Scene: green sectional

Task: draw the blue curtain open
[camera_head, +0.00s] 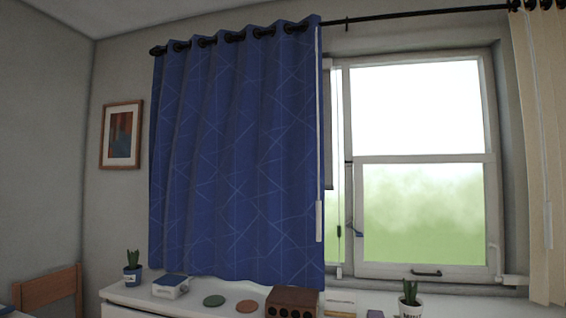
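The blue curtain (235,150) hangs from a dark rod (420,14) by several dark rings, with thin pale lines across its cloth. It spans from the rod's left end to the left side of the window (425,160). A white pull wand (319,215) hangs along the curtain's right edge. The curtain's lower edge hangs near the white surface below. Neither of my grippers shows in this view.
A beige curtain (545,150) hangs at the far right. A white cabinet top (140,297) below carries potted plants (132,268), a brown block with holes (292,301) and other small items. A chair back (48,291) stands at lower left.

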